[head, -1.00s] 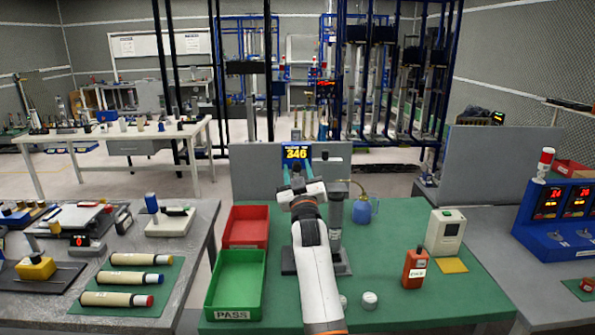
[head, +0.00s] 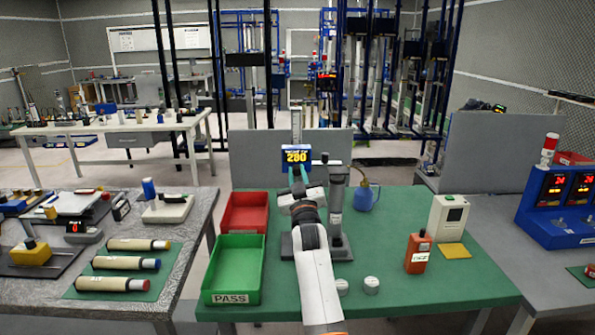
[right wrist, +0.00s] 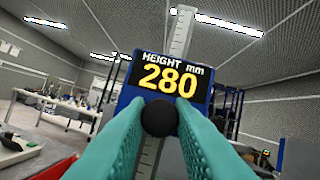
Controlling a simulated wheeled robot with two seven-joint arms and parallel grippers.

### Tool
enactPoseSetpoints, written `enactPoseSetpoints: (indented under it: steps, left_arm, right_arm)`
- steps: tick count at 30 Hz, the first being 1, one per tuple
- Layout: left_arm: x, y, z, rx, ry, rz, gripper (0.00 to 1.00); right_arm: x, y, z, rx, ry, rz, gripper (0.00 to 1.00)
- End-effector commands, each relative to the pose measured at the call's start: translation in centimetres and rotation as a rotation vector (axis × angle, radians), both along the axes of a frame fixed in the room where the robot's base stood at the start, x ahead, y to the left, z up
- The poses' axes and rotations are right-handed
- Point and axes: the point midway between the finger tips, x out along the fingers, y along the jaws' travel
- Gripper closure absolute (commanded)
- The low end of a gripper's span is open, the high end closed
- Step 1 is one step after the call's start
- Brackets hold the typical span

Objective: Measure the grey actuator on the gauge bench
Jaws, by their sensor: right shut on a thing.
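A grey upright cylinder with a dark top, which looks like the grey actuator (head: 336,205), stands on the dark base of the height gauge on the green bench. The gauge's blue slider display (head: 296,156) reads 280 and shows close up in the right wrist view (right wrist: 169,83). My right gripper (head: 298,174) is at the slider, left of the actuator's upper part. Its teal fingers are shut on the slider's black ball knob (right wrist: 160,118). Any contact between slider and actuator cannot be made out. My left gripper is out of view.
A green PASS tray (head: 233,298) and a red tray (head: 244,214) lie left of my right arm. A grey panel (head: 258,150) rises behind.

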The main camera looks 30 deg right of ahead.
Motion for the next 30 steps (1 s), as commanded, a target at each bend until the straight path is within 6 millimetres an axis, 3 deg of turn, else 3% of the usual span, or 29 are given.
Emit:
enactPoseSetpoints:
  steps: [1, 9, 10, 14, 24, 30]
  left_arm:
    - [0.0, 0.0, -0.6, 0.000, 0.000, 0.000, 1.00]
    - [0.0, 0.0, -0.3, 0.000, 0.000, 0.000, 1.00]
    - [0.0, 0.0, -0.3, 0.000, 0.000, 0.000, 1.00]
    - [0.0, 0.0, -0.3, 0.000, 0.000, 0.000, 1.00]
    - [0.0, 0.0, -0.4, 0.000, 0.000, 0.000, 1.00]
    - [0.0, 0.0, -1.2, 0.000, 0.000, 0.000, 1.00]
  right_arm:
    - [0.0, 0.0, -0.9, 0.002, 0.005, 0.000, 0.95]
    - [0.0, 0.0, -0.7, 0.002, 0.005, 0.000, 0.95]
    - [0.1, 0.0, -0.6, 0.002, 0.004, 0.001, 0.77]
    - [0.0, 0.0, -0.6, 0.001, 0.003, 0.000, 0.57]
    - [-0.2, 0.1, -0.7, 0.001, 0.002, 0.000, 0.57]
    - [-2.3, 1.2, -1.9, 0.001, 0.003, 0.001, 0.57]
